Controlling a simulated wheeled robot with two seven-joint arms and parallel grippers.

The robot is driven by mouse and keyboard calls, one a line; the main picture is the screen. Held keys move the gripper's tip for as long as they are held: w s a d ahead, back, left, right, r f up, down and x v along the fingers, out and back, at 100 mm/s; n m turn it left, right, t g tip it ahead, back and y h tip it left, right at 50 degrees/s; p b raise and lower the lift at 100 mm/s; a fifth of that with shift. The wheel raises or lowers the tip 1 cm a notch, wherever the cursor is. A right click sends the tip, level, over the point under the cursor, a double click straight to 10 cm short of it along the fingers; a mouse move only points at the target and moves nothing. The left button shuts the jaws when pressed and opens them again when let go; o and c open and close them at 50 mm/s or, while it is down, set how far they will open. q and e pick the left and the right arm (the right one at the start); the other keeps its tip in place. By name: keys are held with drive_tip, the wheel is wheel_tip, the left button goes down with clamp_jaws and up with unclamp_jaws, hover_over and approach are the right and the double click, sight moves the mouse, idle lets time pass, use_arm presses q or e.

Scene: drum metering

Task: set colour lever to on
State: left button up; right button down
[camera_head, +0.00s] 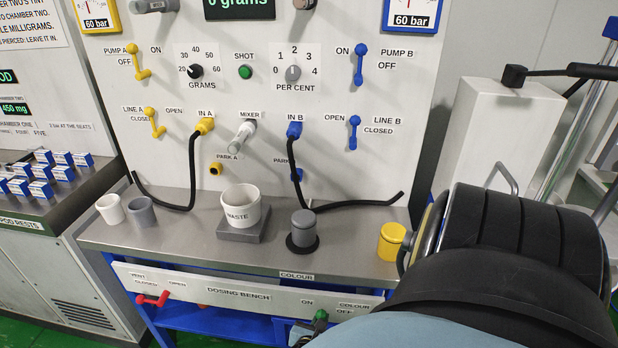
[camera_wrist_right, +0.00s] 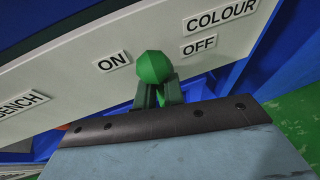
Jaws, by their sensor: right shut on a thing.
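The colour lever ends in a green ball knob (camera_wrist_right: 153,67), seen in the wrist view between the ON label (camera_wrist_right: 112,62) and the OFF label (camera_wrist_right: 199,46). My right gripper (camera_wrist_right: 158,93) is shut on the lever just below the ball; the fingers hide most of its stem. My right arm covers the lower right there. My left gripper is not in view.
A red vent lever (camera_head: 152,299) is on the same front panel (camera_head: 215,292), to the left. Yellow and blue levers are on the upright panel behind.

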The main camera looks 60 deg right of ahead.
drive_tip(key=shift+a, duration=0.1)
idle(0.4)
drive_tip(key=c, duration=1.5)
unclamp_jaws()
drive_tip(key=p+v, duration=0.3)
drive_tip(key=v, duration=1)
drive_tip(key=shift+a, duration=0.2)
